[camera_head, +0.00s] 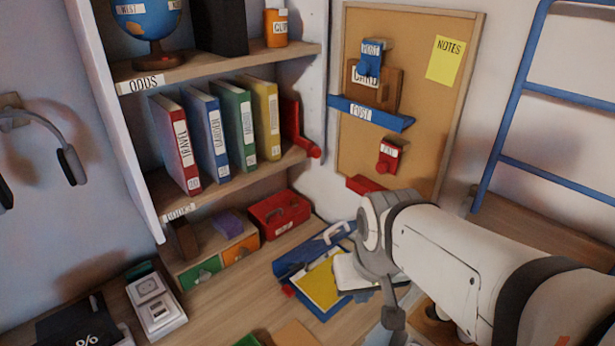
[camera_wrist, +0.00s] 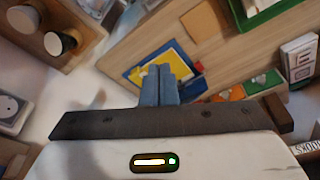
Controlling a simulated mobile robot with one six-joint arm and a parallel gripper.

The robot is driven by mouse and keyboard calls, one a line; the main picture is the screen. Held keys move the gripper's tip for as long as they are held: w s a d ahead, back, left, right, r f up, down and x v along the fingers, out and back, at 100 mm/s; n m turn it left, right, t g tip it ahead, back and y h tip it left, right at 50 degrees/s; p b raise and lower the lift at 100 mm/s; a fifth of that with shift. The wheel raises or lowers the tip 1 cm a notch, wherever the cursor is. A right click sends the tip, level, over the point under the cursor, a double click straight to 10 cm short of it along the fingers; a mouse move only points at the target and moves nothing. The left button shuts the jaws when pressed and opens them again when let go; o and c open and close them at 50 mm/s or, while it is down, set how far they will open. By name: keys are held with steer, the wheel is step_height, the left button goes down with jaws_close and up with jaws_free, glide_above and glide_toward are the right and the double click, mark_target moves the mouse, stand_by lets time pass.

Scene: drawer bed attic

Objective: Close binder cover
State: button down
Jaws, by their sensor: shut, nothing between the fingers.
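A blue binder (camera_head: 286,268) lies open on the wooden desk, with a yellow sheet (camera_head: 318,287) showing inside. My arm hides its right part in the head view. In the head view the fingers are mostly hidden by my arm.
A red box (camera_head: 281,214) stands behind the binder, near a wooden organiser with a green drawer (camera_head: 200,272). Several upright binders stand on the shelf, including a red one (camera_head: 177,145). A corkboard (camera_head: 425,120) and a blue ladder (camera_head: 512,100) are at the right.

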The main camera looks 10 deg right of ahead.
steer(key=w+d+r+n+y, duration=0.1)
steer(key=w+r+n, duration=0.25)
steer(key=w, duration=0.95)
steer(key=w+r+n+y, duration=0.1)
steer(key=w+r+n, duration=0.3)
steer(key=w, duration=0.8)
steer(key=shift+m, duration=0.45)
steer(key=x, duration=0.3)
steer(key=s+d+x, duration=0.1)
steer(key=x, duration=0.7)
steer(key=shift+s+d+f, duration=0.4)
steer(key=shift+s+f, duration=0.1)
steer(key=shift+f, duration=0.3)
